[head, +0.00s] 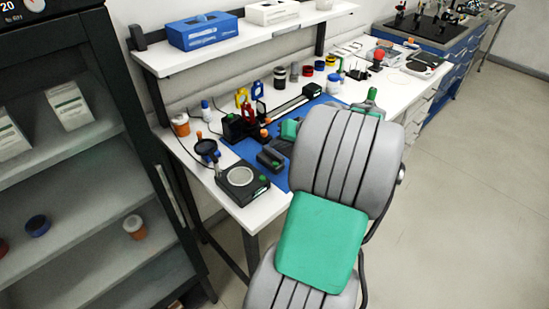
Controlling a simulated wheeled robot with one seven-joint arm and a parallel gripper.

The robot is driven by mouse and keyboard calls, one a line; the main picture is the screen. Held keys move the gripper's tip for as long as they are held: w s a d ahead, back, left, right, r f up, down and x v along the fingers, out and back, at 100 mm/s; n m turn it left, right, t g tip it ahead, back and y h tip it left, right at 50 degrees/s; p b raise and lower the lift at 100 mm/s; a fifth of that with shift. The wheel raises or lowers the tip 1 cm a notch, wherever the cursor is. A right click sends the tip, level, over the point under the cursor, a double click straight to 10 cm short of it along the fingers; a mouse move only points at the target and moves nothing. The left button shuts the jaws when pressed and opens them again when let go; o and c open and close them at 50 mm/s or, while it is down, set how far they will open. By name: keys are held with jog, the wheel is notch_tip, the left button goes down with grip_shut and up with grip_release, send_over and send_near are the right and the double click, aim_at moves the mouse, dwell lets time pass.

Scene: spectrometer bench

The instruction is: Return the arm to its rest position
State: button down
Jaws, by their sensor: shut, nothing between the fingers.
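I cannot make out my gripper in the head view, so its fingers and what is around them do not show. A large grey ribbed form with a green panel fills the lower middle and right of the picture. It hides the near right part of the white bench (225,190) and part of the blue mat (238,148). On and beside the mat stand a black device with a round pale plate (241,177), a small dark block (270,159) and a long black rail with a box end (312,90).
A shelf above the bench (225,50) holds a blue box (203,31) and a white box (271,12). A dark open cabinet (90,160) stands close on the left. Small jars and a red-topped stand (377,57) line the bench's back. Floor (460,200) at right is clear.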

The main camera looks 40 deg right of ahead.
jog(key=shift+r, duration=0.7)
jog(key=s+f+g, duration=0.1)
jog(key=s+f, duration=0.2)
jog(key=s+f+m+g, duration=0.1)
jog(key=s+f+g, duration=0.1)
jog(key=s+f, duration=0.1)
jog(key=s+a+f+g, duration=0.1)
jog(key=s+f, duration=0.2)
jog(key=shift+s+f, duration=0.1)
jog(key=shift+s, duration=0.2)
jog(key=s+a+m+g, duration=0.1)
jog(key=s+a+g, duration=0.35)
jog(key=s, duration=0.35)
jog(key=w+a+r+n+t, duration=0.1)
jog(key=w+a+r+n, duration=0.1)
jog(key=a, duration=0.6)
jog(key=w+a+r+n+t+h, duration=0.1)
jog(key=w+a+r+n, duration=0.2)
jog(key=a, duration=0.5)
jog(key=w+a+r+n+t, duration=0.1)
jog(key=w+a+r+n, duration=0.2)
jog(key=a, duration=0.6)
notch_tip(320, 180, up, 3)
jog(key=shift+f+n, duration=0.1)
jog(key=shift+n, duration=0.6)
